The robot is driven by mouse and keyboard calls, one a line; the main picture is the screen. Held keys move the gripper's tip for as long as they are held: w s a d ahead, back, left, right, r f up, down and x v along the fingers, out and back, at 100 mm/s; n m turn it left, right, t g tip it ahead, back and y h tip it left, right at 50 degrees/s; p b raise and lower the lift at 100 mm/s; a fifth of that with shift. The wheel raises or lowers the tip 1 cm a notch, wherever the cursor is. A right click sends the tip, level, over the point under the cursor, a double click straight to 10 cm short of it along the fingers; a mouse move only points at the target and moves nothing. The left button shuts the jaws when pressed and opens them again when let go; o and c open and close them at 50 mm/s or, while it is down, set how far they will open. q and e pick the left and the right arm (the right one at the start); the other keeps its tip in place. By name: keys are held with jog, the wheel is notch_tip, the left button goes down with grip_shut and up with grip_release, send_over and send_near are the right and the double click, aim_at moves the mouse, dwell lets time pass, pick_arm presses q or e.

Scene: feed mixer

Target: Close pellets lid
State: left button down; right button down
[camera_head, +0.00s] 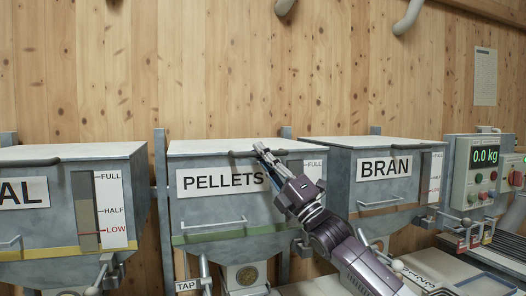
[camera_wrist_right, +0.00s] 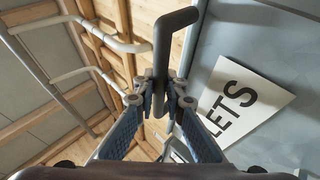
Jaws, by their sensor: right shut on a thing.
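The pellets bin (camera_head: 215,218) is a grey metal hopper with a white PELLETS label (camera_head: 223,180). Its pale lid (camera_head: 205,147) lies flat or nearly flat across the top; I cannot tell whether a small gap remains at the rim. A dark bar handle (camera_head: 240,153) runs along the lid's front edge. My right gripper (camera_head: 262,149) reaches up to this handle, covering the label's right end. In the right wrist view, its fingers (camera_wrist_right: 160,98) are shut on the dark handle (camera_wrist_right: 162,55), beside the label (camera_wrist_right: 238,100). My left gripper is out of view.
The bran bin (camera_head: 384,195) stands to the right and another bin (camera_head: 70,200), its label ending in AL, to the left; both lids lie flat. A scale box (camera_head: 478,170) reading 0.0 kg is at far right. A wooden wall (camera_head: 200,70) stands behind.

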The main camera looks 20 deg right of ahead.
jog(key=shift+w+a+f, duration=0.15)
jog(key=shift+f, duration=0.35)
jog(key=c, duration=2.4)
grip_release()
jog(key=o, duration=0.4)
jog(key=shift+r, duration=0.1)
jog(key=shift+o, duration=0.2)
jog(key=v, duration=1.2)
